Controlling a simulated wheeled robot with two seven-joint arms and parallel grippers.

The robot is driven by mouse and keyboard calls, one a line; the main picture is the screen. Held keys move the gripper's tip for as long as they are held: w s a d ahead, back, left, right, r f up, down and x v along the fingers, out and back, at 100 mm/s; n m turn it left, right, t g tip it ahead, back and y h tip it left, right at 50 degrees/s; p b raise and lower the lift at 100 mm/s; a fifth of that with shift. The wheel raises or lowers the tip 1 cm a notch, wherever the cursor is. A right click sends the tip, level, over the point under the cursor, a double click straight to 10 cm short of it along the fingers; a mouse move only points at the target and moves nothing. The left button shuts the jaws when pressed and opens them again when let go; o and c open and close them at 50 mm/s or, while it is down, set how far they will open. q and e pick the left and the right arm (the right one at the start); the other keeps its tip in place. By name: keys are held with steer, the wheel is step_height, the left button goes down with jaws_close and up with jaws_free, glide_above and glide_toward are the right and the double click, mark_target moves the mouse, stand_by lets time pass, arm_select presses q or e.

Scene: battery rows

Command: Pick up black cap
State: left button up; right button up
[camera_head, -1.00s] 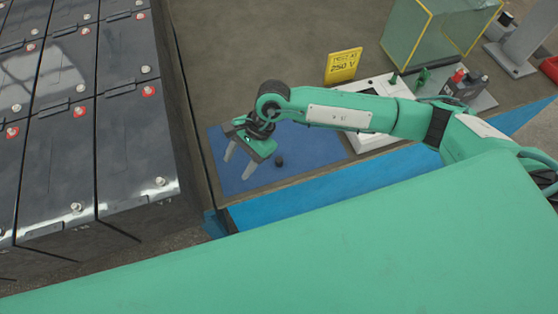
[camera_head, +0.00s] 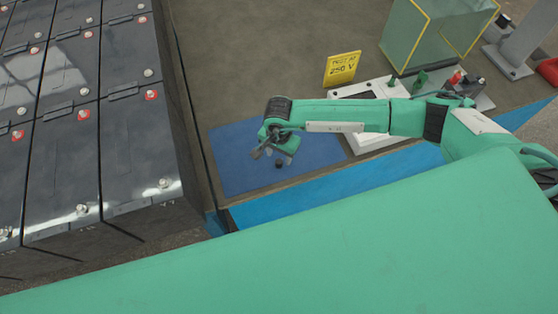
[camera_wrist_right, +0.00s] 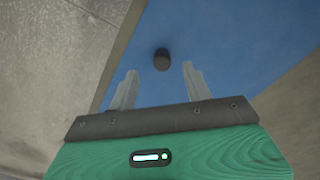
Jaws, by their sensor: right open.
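The black cap (camera_head: 278,164) is a small dark cylinder on the blue mat (camera_head: 232,170). In the right wrist view the cap (camera_wrist_right: 161,59) lies between the lines of the two fingers, slightly beyond their tips. My right gripper (camera_wrist_right: 157,72) is open and empty, with its pale fingers apart. In the head view the right gripper (camera_head: 270,155) is over the mat, right at the cap, and its fingers are partly hidden. My left gripper is not in view.
Rows of dark batteries (camera_head: 140,150) with red and silver terminals stand at the left. A yellow sign (camera_head: 343,67), a white device (camera_head: 375,90) and a clear box (camera_head: 425,40) are at the back right. The mat's left part is clear.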

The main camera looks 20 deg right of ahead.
mark_target(279, 160)
steer(key=shift+f, duration=0.35)
steer(key=f+p, duration=0.2)
steer(key=f, duration=0.1)
steer(key=shift+w+d, duration=0.1)
steer(key=shift+w, duration=0.2)
steer(key=shift+f, duration=0.7)
steer(key=c, duration=1)
